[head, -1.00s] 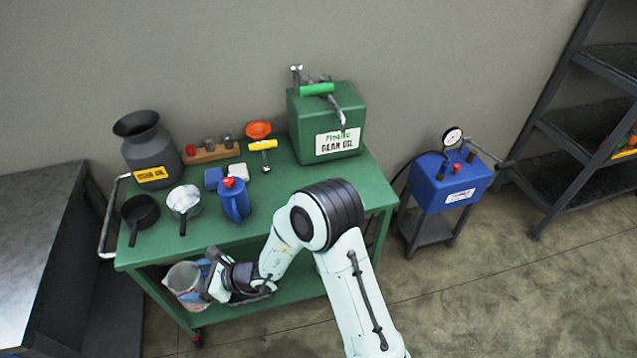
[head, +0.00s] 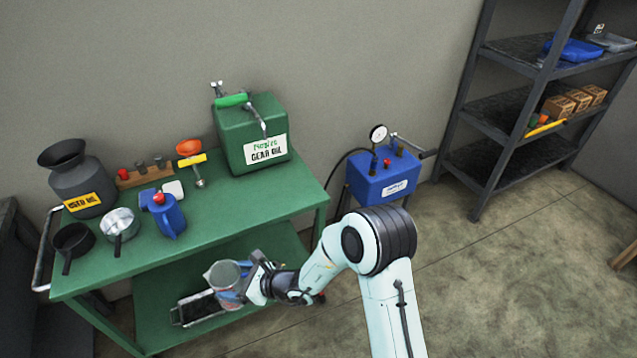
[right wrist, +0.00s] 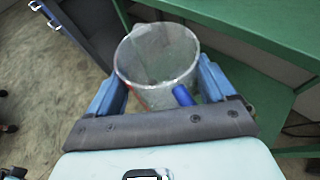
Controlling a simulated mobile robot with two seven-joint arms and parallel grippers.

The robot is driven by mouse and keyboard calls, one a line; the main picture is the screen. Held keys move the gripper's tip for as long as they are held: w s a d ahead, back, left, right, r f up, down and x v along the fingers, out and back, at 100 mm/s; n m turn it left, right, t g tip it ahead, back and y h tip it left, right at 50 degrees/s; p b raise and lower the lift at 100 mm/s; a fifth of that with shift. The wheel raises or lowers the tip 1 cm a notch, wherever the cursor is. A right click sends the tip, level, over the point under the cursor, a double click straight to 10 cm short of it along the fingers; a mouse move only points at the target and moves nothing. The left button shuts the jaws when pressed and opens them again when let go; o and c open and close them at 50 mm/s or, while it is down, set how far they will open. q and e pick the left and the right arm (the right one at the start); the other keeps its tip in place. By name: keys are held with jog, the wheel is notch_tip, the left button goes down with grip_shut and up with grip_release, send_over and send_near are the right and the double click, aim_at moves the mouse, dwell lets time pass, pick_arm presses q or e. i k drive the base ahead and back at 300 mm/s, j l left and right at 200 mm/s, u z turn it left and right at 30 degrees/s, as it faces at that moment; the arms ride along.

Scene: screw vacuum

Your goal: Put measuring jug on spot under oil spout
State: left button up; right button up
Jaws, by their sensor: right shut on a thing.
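The measuring jug (head: 222,275) is clear and greyish, with some red and blue on it. My right gripper (head: 252,282) is shut on it, in front of the lower shelf of the green cart. In the right wrist view the jug (right wrist: 157,60) sits between the two blue fingers of my right gripper (right wrist: 160,90), with its open mouth showing. The green gear oil tank (head: 240,125) stands at the back right of the cart top. Its metal spout (head: 262,122) hangs over the front of the tank. My left gripper is not in view.
The green cart top (head: 255,205) is bare in front of the tank. A blue pump unit (head: 382,178) stands right of the cart.

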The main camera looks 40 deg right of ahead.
aim_at(277, 185)
jog(key=i+l+z, duration=0.1)
jog(key=z, duration=0.3)
jog(key=i+l+z, duration=0.1)
jog(key=z, duration=0.35)
jog(key=i+l+z, duration=0.1)
jog(key=z, duration=0.3)
